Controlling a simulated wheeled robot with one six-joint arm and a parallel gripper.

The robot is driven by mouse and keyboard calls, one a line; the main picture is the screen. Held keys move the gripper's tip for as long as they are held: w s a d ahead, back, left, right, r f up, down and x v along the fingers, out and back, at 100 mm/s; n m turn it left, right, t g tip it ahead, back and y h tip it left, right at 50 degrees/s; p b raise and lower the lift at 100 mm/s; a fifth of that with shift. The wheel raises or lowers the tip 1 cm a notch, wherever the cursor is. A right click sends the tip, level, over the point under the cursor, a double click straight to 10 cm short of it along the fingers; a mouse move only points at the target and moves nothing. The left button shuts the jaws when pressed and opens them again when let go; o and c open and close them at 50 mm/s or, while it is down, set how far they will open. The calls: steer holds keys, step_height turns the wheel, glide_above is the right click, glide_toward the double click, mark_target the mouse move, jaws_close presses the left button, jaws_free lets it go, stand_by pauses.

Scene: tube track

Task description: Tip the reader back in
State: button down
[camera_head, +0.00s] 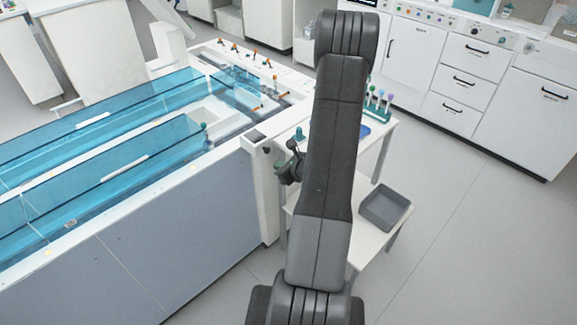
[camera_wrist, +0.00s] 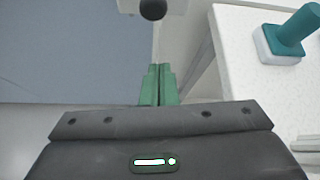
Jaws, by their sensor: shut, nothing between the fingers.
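My gripper (camera_wrist: 158,75) shows in the wrist view with its two green fingers together and nothing between them. A round black knob (camera_wrist: 153,10) is straight ahead of the fingertips at the top edge, apart from them in the picture. In the head view a small black knob (camera_head: 267,150) shows on the white end of the track, beside my dark wrist. I cannot tell for certain which part is the reader, or how far it is tipped. My arm hides much of the area right of the track's end.
A teal-handled piece with a white base (camera_wrist: 278,46) stands on the white table at the right of the wrist view. In the head view a grey tray (camera_head: 385,207) lies on a lower shelf, and a rack of coloured tubes (camera_head: 377,110) stands behind my arm. Blue clear covers (camera_head: 110,165) line the track.

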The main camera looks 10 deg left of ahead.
mark_target(258, 143)
steer(key=shift+w+a+r+p, duration=0.3)
steer(key=shift+a+r+p, duration=0.25)
steer(key=shift+r, duration=0.2)
steer(key=shift+w+a+r+p, duration=0.25)
steer(key=shift+a+r+p, duration=0.15)
steer(key=shift+a+r, duration=0.25)
steer(key=shift+r, duration=0.15)
